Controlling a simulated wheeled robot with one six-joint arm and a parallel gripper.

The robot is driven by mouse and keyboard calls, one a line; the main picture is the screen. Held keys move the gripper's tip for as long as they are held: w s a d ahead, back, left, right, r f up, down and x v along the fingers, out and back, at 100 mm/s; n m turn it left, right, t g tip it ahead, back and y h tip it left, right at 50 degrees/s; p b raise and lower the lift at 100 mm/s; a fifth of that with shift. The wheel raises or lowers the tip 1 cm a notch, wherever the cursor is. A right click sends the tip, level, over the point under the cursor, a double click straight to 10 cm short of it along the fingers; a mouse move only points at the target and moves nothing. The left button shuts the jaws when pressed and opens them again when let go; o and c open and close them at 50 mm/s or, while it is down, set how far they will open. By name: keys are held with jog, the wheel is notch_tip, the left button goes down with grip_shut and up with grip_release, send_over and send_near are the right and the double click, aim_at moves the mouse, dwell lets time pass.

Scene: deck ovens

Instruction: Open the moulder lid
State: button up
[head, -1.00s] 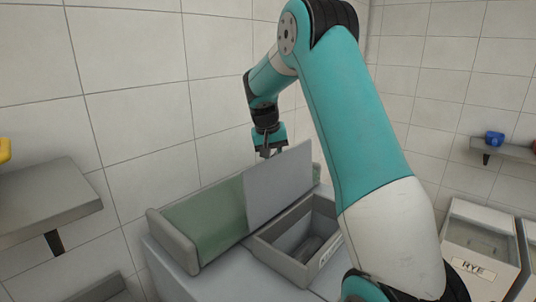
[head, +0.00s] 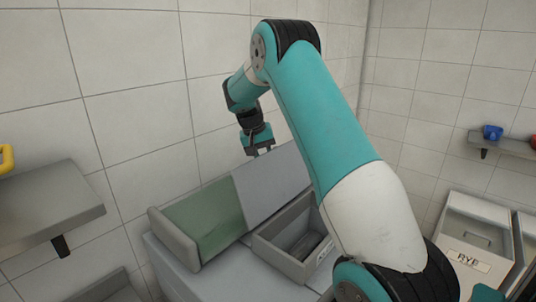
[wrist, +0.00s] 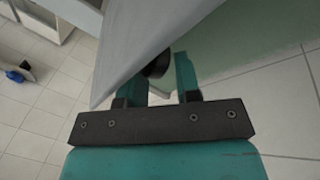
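The moulder (head: 172,250) stands against the tiled wall, with a green sloping section (head: 205,218) on its left. Its flat grey lid (head: 268,188) is raised and leans back towards the wall, leaving the grey open box (head: 272,258) in front uncovered. My gripper (head: 262,151) is at the lid's upper edge. In the wrist view the lid (wrist: 150,35) crosses the upper middle and partly covers one finger. A dark round knob (wrist: 157,66) at the lid sits between my fingers (wrist: 163,80), which appear closed against it.
A grey shelf (head: 45,205) with a yellow item (head: 6,158) is at the left. At the right are a wall shelf (head: 515,147) with a blue item (head: 492,132) and white bins, one labelled RYE (head: 470,262). The wall stands close behind the moulder.

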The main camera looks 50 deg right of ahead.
jog(key=o, duration=0.5)
jog(key=shift+w+a+f+n, duration=0.1)
jog(key=shift+a+f+n, duration=0.05)
jog(key=shift+a+f, duration=0.4)
jog(key=shift+w+a+f+n, duration=0.15)
jog(key=shift+a+f, duration=0.2)
jog(key=shift+a, duration=0.3)
jog(key=shift+s+d, duration=0.25)
jog(key=shift+d, duration=0.1)
jog(key=d+p+v, duration=0.1)
jog(key=p+v, duration=0.2)
jog(key=v, duration=1.5)
jog(key=shift+r, duration=0.55)
jog(key=shift+w, duration=0.1)
